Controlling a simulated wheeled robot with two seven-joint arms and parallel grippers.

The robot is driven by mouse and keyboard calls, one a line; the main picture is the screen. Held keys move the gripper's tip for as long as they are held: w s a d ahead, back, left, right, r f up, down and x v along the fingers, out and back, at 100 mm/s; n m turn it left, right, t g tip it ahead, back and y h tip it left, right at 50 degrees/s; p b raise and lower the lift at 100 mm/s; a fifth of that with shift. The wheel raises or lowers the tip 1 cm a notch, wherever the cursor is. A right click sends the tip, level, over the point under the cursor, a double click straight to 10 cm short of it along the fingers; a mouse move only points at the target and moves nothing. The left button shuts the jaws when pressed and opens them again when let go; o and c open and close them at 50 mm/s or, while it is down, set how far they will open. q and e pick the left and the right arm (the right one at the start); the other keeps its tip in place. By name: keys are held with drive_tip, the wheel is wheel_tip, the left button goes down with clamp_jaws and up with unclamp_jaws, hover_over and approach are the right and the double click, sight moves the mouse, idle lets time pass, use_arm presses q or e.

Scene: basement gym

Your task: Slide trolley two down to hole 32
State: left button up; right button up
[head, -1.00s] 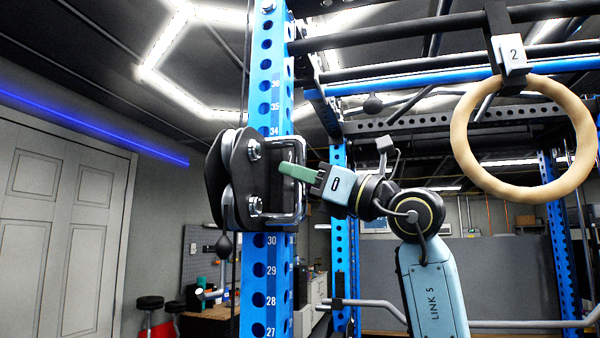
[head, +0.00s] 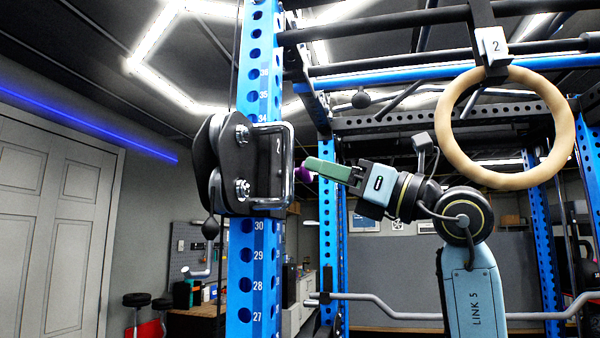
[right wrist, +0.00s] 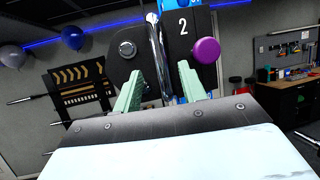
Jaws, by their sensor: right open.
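Trolley two (head: 215,165), a black plate carriage with bolts, a chrome loop handle and a "2" label, sits on the blue numbered upright (head: 254,270). It covers the upright between the labels 34 above and 30 below, so label 32 is hidden. A purple knob (head: 303,173) shows at its right side; the right wrist view also shows the knob (right wrist: 206,52) and the chrome handle (right wrist: 156,55). My right gripper (head: 308,165), with green fingers, is just right of the handle. In the right wrist view its fingers (right wrist: 160,76) are apart, with the handle beyond them. My left gripper is not in view.
A wooden ring (head: 446,128) hangs at the right from a strap marked 2. A curved bar (head: 410,306) crosses low behind my right arm. Rack beams run overhead. A workbench (head: 205,312) and stools stand at the back left.

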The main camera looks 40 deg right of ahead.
drive_tip(key=b+v, duration=0.1)
drive_tip(key=v, duration=0.4)
drive_tip(key=shift+s+d, duration=0.1)
drive_tip(key=shift+s, duration=0.15)
drive_tip(key=shift+f, duration=0.1)
